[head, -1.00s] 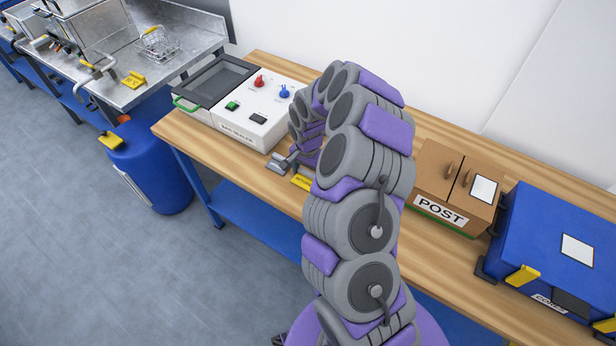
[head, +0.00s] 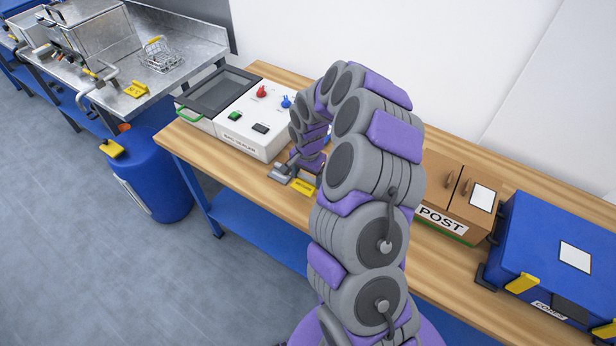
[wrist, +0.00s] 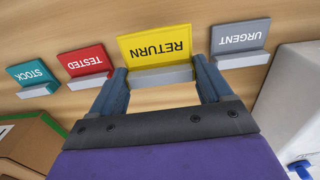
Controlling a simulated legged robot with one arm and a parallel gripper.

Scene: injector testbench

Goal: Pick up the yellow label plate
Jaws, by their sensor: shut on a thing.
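The yellow label plate (wrist: 155,48) reads RETURN, upside down in the wrist view, and has a pale block along its near edge. My gripper (wrist: 160,76) has one finger at each end of that block and is shut on it. I cannot tell whether the plate touches the bench.
A grey URGENT plate (wrist: 240,38) stands close on the right in the wrist view. A red TESTED plate (wrist: 86,62) and a teal STOCK plate (wrist: 33,75) are on the left. A white box with knobs (head: 250,125) and a POST cabinet (head: 440,217) flank my arm.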

